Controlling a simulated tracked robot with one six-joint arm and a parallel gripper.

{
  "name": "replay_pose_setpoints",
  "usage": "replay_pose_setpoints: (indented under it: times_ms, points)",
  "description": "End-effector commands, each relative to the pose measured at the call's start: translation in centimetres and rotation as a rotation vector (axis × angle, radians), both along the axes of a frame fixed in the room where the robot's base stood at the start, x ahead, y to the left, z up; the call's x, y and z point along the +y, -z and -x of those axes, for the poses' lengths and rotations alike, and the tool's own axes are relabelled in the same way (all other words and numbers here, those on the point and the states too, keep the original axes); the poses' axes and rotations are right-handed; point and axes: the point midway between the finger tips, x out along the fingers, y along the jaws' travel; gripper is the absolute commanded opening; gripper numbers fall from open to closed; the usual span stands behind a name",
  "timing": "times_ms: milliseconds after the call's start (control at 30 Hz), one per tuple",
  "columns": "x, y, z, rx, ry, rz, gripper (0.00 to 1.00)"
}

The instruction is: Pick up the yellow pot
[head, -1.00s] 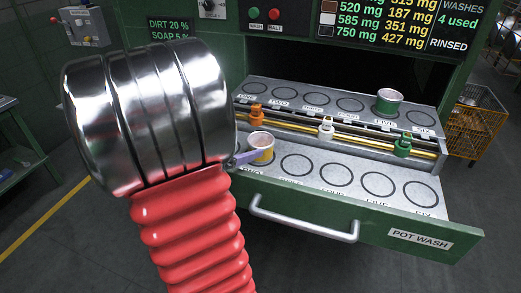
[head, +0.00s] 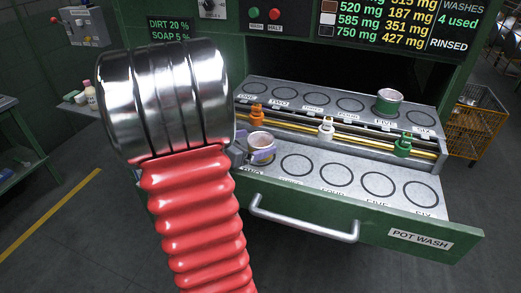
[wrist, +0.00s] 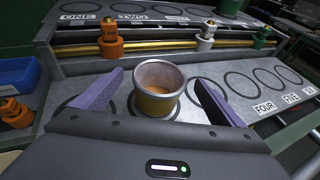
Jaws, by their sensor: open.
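The yellow pot (wrist: 157,103) stands upright on the front row of the drawer, with brownish contents visible inside. In the head view the yellow pot (head: 261,142) is partly hidden by my gripper (head: 262,154). In the wrist view my gripper (wrist: 158,78) is open, with one purple finger on each side of the pot. Gaps show between the pot and both fingers, and it is not held.
The pot wash drawer (head: 330,215) has other circles in the front row empty. A green pot (head: 388,102) stands in the back row. Orange (head: 257,113), white (head: 326,127) and green (head: 403,145) nozzles sit along the yellow pipe between rows.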

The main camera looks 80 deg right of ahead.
Motion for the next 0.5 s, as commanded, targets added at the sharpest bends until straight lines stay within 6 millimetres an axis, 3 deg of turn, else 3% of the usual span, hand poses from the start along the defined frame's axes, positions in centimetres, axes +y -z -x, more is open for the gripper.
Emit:
replay_pose_setpoints:
  times_ms: [167,500]
  points:
    - [-1.33,0.5,0.69,-0.001,0.0,0.0,0.92]
    - [-1.39,0.52,0.71,-0.001,-0.001,0.001,0.92]
